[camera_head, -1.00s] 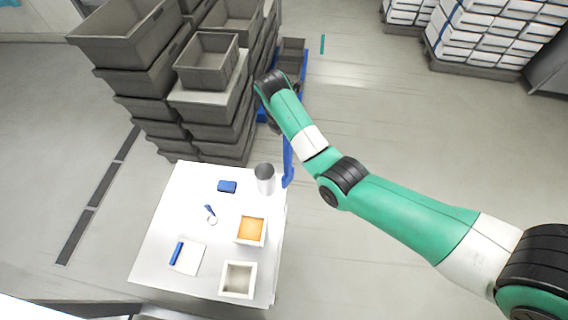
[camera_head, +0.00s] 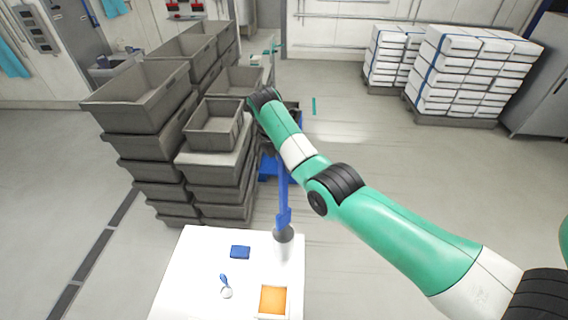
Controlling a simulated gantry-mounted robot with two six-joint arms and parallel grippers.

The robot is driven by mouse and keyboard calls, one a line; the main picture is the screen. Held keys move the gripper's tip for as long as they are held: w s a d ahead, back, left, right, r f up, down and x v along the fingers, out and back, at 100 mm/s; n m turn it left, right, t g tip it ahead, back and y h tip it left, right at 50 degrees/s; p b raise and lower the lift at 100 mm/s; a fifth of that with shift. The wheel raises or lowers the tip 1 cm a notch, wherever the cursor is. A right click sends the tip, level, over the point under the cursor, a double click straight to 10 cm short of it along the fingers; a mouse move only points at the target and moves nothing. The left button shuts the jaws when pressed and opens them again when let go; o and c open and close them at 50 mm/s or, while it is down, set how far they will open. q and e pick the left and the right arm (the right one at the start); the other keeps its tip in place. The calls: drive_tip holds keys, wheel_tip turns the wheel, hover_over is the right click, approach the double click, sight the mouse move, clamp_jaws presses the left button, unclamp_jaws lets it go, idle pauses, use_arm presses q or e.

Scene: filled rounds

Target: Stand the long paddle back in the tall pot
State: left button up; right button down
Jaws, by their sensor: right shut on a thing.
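The long blue paddle (camera_head: 283,190) hangs upright below my right gripper (camera_head: 276,150), which is shut on its upper part and largely hidden by my arm. Its wider lower end overlaps the mouth of the tall grey pot (camera_head: 284,246) in the picture. I cannot tell whether that end is inside the pot or just above or behind it. The pot stands upright at the right edge of the white table (camera_head: 195,270). My left gripper is not in view.
A blue block (camera_head: 240,252), a small blue-handled item (camera_head: 224,281) and a square box with orange filling (camera_head: 273,301) are on the table. Stacked grey crates (camera_head: 140,100) stand behind it. Open floor lies to the right, with white stacked boxes (camera_head: 465,70) farther back.

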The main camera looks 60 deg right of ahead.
sight(280, 194)
wheel_tip(280, 194, down, 20)
drive_tip(key=b, duration=1.8)
drive_tip(key=shift+r+b, duration=0.2)
drive_tip(key=shift+b, duration=0.2)
drive_tip(key=shift+f+b, duration=0.45)
drive_tip(key=shift+w+d+f+b, duration=0.15)
drive_tip(key=shift+d+f+b, duration=0.15)
drive_tip(key=shift+f+b, duration=0.4)
drive_tip(key=c, duration=0.6)
unclamp_jaws()
drive_tip(key=shift+o, duration=0.2)
drive_tip(key=shift+w+r+p, duration=0.15)
drive_tip(key=shift+r+p, duration=0.15)
drive_tip(key=shift+r, duration=0.2)
drive_tip(key=p+v, duration=0.7)
drive_tip(key=p, duration=0.2)
drive_tip(key=shift+a+r, duration=0.1)
drive_tip(key=shift+r, duration=0.25)
drive_tip(key=shift+f, duration=0.1)
